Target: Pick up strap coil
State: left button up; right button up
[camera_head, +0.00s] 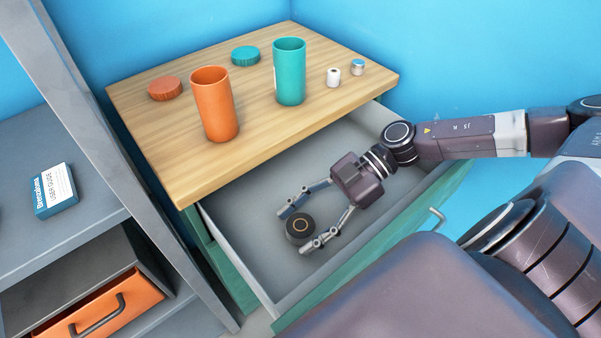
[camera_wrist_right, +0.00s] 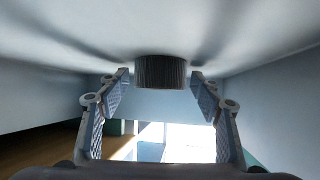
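The strap coil (camera_head: 300,229) is a small dark round roll with a tan ring on its top. It lies on the grey floor of the open drawer, near its left end. In the right wrist view the coil (camera_wrist_right: 161,72) shows as a dark ribbed cylinder, centred just beyond the fingertips. My right gripper (camera_head: 296,228) is inside the drawer with its fingers open, one to each side of the coil. In the right wrist view the gripper (camera_wrist_right: 160,88) shows gaps between both fingertips and the coil. My left gripper is not in view.
The open drawer (camera_head: 239,239) has raised walls around my right gripper. The wooden top (camera_head: 180,150) overhangs its back and carries an orange cup (camera_head: 214,105), a teal cup (camera_head: 289,72), two lids and two small containers. A grey shelf unit (camera_head: 100,215) stands left.

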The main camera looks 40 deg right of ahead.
jog(key=c, duration=1.1)
